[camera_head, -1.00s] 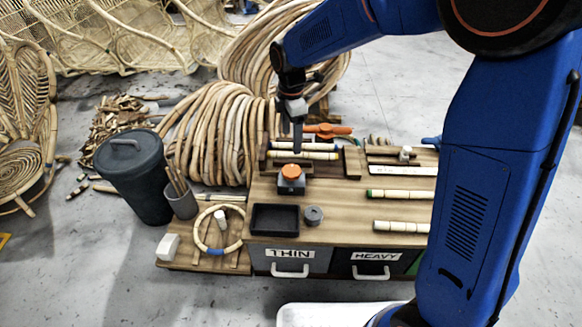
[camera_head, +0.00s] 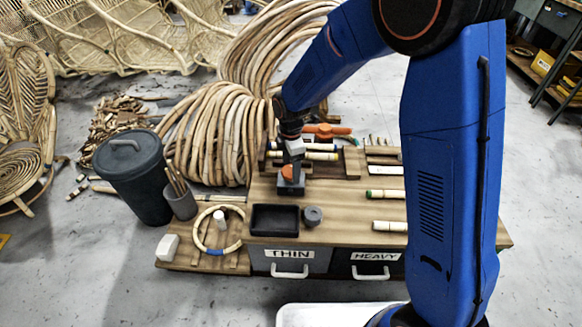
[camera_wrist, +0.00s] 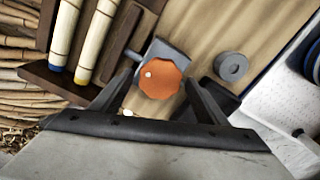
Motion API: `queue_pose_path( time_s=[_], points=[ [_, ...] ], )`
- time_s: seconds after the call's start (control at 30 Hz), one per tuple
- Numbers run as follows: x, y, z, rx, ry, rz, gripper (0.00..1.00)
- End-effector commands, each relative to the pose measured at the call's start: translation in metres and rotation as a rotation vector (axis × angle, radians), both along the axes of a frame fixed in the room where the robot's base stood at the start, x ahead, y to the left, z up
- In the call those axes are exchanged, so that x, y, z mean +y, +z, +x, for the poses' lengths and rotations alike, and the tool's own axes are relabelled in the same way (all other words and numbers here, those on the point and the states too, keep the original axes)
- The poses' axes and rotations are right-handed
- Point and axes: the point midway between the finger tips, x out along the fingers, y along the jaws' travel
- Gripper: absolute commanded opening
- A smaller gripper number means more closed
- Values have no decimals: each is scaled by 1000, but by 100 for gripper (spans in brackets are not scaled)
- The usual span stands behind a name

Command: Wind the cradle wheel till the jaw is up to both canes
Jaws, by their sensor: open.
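The cradle wheel is an orange knob (camera_wrist: 159,76) with a small white dot, on a grey block. In the wrist view it sits between my gripper's (camera_wrist: 160,92) two open fingers, which stand apart from its sides. In the head view my gripper (camera_head: 292,172) is down at the orange knob (camera_head: 287,171) and partly covers it.
A black tray (camera_head: 275,219) and a grey round weight (camera_head: 312,215) stand in front of the knob on the bench. Shorter cane pieces (camera_head: 388,195) lie to the right. Rattan coils (camera_head: 212,130) stand behind left. An orange-handled tool (camera_head: 328,130) lies at the back.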

Motion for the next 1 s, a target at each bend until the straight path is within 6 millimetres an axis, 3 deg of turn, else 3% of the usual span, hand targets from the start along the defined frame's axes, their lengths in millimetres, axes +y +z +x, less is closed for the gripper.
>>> queue_pose_path(
  time_s=[0.27, 0.43, 0.77, 1.0],
  points=[
    [0, -1, 0, 0, 0, 0, 65],
    [0, -1, 0, 0, 0, 0, 26],
    [0, 0, 0, 0, -32, 0, 27],
    [0, 0, 0, 0, -160, 0, 27]
  ],
)
